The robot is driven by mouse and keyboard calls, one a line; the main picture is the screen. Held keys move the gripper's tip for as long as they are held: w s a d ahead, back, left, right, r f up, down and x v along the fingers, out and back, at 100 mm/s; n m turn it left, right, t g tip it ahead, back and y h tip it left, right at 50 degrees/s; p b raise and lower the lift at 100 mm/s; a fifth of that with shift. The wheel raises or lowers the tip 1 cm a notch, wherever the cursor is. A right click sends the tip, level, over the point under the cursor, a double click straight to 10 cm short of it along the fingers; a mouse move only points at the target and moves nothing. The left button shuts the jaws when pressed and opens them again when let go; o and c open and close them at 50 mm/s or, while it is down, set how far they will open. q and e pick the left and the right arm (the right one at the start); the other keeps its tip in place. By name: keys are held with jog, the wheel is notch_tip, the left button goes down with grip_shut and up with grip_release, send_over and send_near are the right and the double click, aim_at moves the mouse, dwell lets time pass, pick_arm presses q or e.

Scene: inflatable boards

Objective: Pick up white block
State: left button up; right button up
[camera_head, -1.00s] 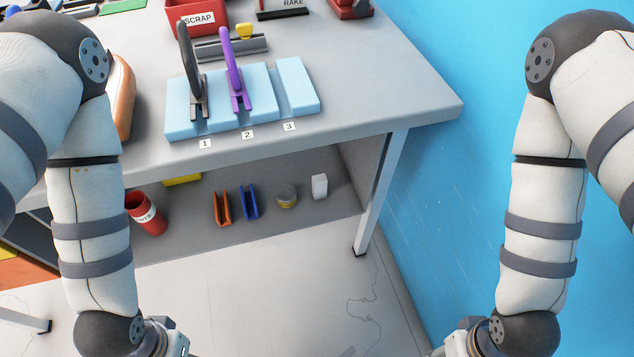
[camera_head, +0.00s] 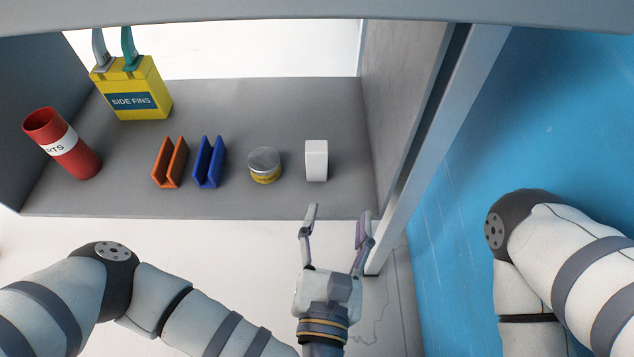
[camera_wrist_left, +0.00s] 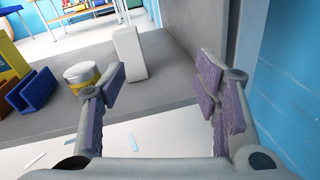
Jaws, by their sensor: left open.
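The white block (camera_head: 316,160) stands upright on the grey lower shelf (camera_head: 230,203), near its right end. It also shows in the left wrist view (camera_wrist_left: 129,54), just beyond the fingers and slightly left of the middle of the gap. My left gripper (camera_head: 338,214) is open and empty at the shelf's front edge, in front of the block and a little to its right. It also shows in the left wrist view (camera_wrist_left: 163,80), with a purple-padded finger on each side. The gripper does not touch the block. My right gripper is out of the picture.
A round tin (camera_head: 265,165) stands left of the block. Further left are a blue holder (camera_head: 209,165), an orange holder (camera_head: 170,163), a red cup (camera_head: 65,145) and a yellow SIDE FINS box (camera_head: 135,90).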

aim_at(316, 157)
pick_arm(q)
jog(key=w+a+n+y, duration=0.1)
jog(key=w, duration=0.3)
jog(key=w+a+n+b, duration=0.1)
jog(key=w, duration=0.4)
jog(key=w+a+n+t+y+b, duration=0.1)
jog(key=w, duration=0.4)
jog(key=shift+w+r+n+y, duration=0.15)
jog(key=shift+r+n+y, duration=0.15)
jog(key=shift+r+n, duration=0.1)
jog(key=c, duration=1.3)
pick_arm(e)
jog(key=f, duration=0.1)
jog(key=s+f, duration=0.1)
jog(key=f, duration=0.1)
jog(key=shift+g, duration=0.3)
